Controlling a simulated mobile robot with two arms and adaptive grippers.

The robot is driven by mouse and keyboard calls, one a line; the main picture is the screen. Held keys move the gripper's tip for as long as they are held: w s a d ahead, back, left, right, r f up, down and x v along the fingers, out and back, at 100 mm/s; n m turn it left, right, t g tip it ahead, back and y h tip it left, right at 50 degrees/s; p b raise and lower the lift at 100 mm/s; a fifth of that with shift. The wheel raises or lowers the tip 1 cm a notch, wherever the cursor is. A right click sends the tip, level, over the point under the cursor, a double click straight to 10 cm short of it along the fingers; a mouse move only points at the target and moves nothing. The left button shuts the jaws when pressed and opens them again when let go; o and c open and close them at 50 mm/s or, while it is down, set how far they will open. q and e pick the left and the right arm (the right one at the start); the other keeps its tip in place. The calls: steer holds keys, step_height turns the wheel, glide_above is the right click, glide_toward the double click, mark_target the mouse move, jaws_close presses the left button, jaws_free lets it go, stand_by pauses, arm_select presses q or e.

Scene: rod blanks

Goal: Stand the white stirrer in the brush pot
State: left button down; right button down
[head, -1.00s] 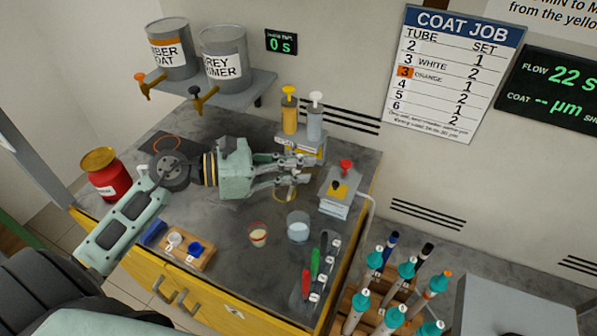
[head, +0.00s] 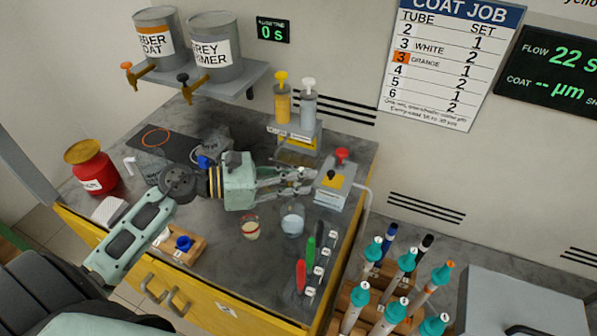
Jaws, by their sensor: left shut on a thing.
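My left gripper (head: 308,180) reaches in from the left over the bench, its fingers pointing right. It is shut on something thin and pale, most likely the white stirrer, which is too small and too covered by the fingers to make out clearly. A clear glass pot (head: 292,222) with pale contents stands on the bench just below the fingertips; it looks like the brush pot. I cannot tell whether the held thing touches it. My right gripper is not in view.
A small cup (head: 250,229) stands left of the glass pot. A pump box (head: 335,182) with a red knob is close right of the fingertips. A wooden block (head: 185,249) holds small white and blue cups. A red jar (head: 92,168) stands left.

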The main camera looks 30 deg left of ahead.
mark_target(293, 198)
arm_select(q)
steer(key=shift+f+b, duration=1.9)
steer(key=shift+f, duration=1.5)
steer(key=c, duration=1.7)
jaws_free()
